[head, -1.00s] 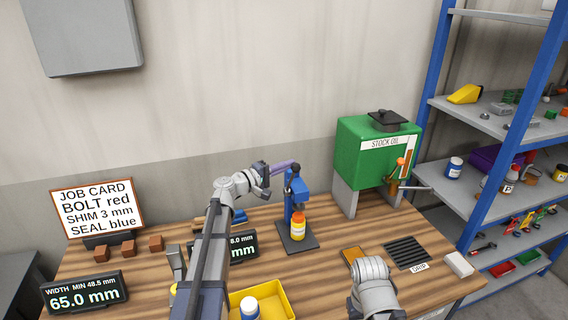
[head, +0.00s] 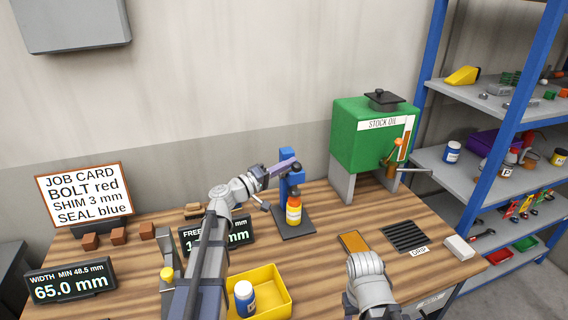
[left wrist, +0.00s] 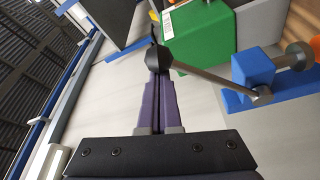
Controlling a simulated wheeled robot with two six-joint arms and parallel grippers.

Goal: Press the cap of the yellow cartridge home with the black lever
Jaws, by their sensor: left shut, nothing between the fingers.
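The yellow cartridge (head: 294,212) stands upright on the dark base of the blue press (head: 287,154), under its head. In the left wrist view, the lever's black knob (left wrist: 157,57) lies right at the fingertips (left wrist: 155,72). Its grey rod runs right to the blue press (left wrist: 252,69). I cannot tell if they touch. My right arm shows at the lower right, its jaws hidden.
The green stock oil tank (head: 362,140) stands right of the press on grey legs. A yellow bin (head: 283,297) holding a blue-and-white bottle (head: 244,297) is in front. A grate (head: 404,236), an orange pad (head: 353,243) and displays also occupy the bench.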

